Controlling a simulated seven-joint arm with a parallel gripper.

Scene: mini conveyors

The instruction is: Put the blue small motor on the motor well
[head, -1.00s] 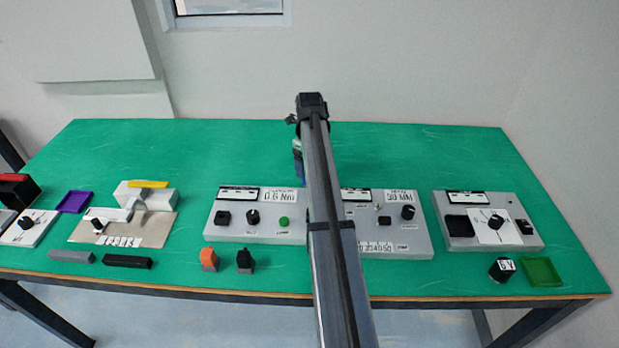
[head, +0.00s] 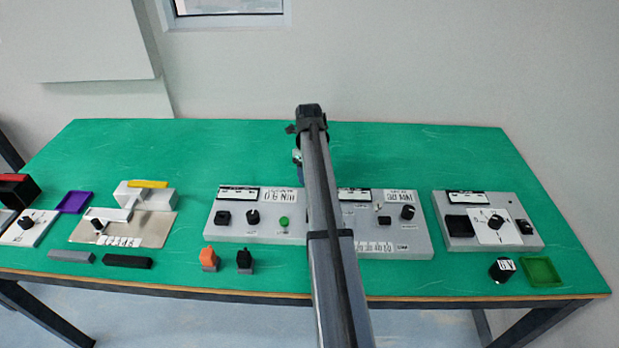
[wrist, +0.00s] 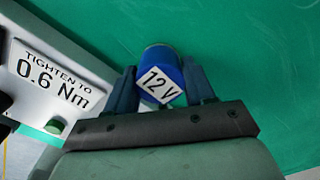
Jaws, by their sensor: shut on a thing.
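The blue small motor (wrist: 160,76) is a short blue cylinder with a white "12 V" label. My gripper (wrist: 161,88) is shut on it, with one finger on each side. In the wrist view the green table top lies behind and around the motor. In the head view my gripper (head: 297,157) shows only in part at the end of my arm, behind the middle panel, and the motor cannot be made out there. I cannot tell for certain which feature is the motor well; part of the middle panel is hidden by my arm.
The grey middle panel (head: 265,231) carries knobs, buttons and labels; its "0.6 Nm" edge is left of the motor in the wrist view. A right panel (head: 480,240), a black cylinder (head: 502,270) and a green tray (head: 541,271) stand right. The back table is clear.

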